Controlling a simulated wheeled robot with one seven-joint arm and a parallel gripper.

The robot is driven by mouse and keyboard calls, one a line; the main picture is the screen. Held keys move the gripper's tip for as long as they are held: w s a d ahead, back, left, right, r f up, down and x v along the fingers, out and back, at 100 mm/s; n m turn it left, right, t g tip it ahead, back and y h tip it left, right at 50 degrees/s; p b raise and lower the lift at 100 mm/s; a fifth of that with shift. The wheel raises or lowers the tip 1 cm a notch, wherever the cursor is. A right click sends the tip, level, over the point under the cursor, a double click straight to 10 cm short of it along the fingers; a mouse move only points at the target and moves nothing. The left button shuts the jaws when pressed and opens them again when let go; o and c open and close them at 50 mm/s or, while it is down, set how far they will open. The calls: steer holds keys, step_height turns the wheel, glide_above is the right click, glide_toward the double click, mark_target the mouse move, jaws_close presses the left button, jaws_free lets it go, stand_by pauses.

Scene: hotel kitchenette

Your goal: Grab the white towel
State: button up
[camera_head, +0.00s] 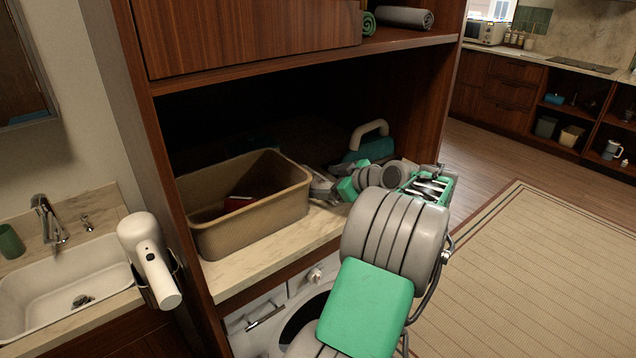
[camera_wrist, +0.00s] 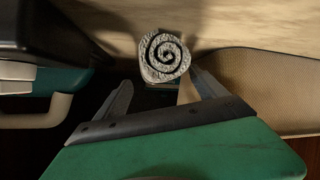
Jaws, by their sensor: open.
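A whitish rolled towel (camera_wrist: 165,56) shows its spiral end in the wrist view. It is just beyond my gripper (camera_wrist: 163,88), whose two fingers are apart, one to each side below the roll. The fingers are empty, and I cannot tell whether they touch the towel. In the head view my gripper (camera_head: 320,186) reaches into the cabinet niche, right of the tan bin. I cannot make out this towel clearly there, as my arm covers much of that spot.
A tan bin (camera_head: 250,226) stands close beside the gripper. A teal object with a pale handle (camera_head: 369,133) stands behind my arm. Rolled grey (camera_head: 405,17) and green (camera_head: 369,23) towels lie on the shelf above. A hair dryer (camera_head: 146,250) hangs at the left.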

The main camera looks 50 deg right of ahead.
steer(key=shift+x, duration=0.8)
steer(key=shift+s, duration=0.1)
steer(key=c, duration=1.5)
